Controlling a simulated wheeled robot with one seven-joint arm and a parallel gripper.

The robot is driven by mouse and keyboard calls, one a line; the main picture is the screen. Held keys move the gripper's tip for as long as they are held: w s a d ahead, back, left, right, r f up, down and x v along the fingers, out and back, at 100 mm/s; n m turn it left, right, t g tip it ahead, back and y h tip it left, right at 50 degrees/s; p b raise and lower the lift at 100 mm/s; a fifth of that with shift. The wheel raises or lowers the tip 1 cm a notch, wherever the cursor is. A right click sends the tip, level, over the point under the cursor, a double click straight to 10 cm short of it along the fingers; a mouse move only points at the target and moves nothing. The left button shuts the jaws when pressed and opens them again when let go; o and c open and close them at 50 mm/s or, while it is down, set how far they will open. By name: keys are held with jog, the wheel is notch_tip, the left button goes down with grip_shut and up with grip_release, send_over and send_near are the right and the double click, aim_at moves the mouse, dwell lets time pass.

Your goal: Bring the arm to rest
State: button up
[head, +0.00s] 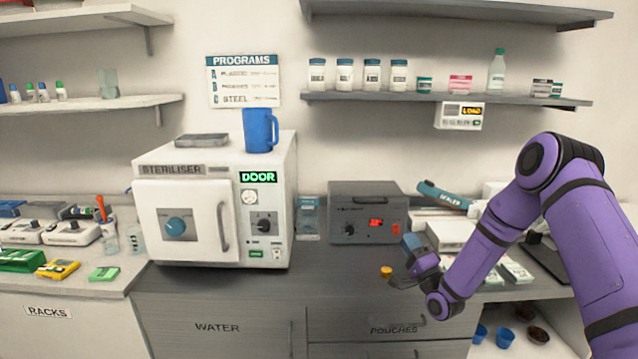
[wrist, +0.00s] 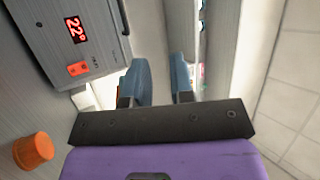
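My purple arm reaches in from the right in the head view. My gripper (head: 411,247) is over the grey counter, in front of the dark grey box with a red display (head: 368,212). In the wrist view the two blue-grey fingers of my gripper (wrist: 160,82) stand apart with nothing seen between them. The grey box (wrist: 68,40) shows at the upper left there, its display reading about 22. A small orange cap-like thing (head: 386,271) is on the counter left of my gripper; it also shows in the wrist view (wrist: 33,150).
A white steriliser (head: 215,200) with its door shut and a blue mug (head: 260,130) on top stands left. White boxes (head: 450,235) and a teal sealer (head: 443,195) are close by my arm. A shelf (head: 440,97) with jars hangs above. The front middle counter is mostly clear.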

notch_tip(320, 180, up, 13)
jog(key=n+g+h, duration=0.3)
jog(key=n+g, duration=0.2)
jog(key=n, duration=0.1)
jog(key=s+d+r+n+g+h, duration=0.25)
jog(key=s+r+h, duration=0.25)
jog(key=s+r, duration=0.35)
jog(key=s+d+r+g, duration=0.1)
jog(key=s+g, duration=0.2)
jog(key=s, duration=0.9)
jog(key=s+r+n+g+h, duration=0.1)
jog(key=s+r+g, duration=0.1)
jog(key=s, duration=1.1)
jog(key=s+d+r+g+h, duration=0.1)
jog(key=s+g, duration=0.3)
jog(key=s, duration=0.8)
jog(key=shift+s+d+r, duration=0.2)
jog(key=shift+d+r, duration=0.15)
jog(key=shift+r, duration=0.2)
jog(key=shift+n, duration=0.25)
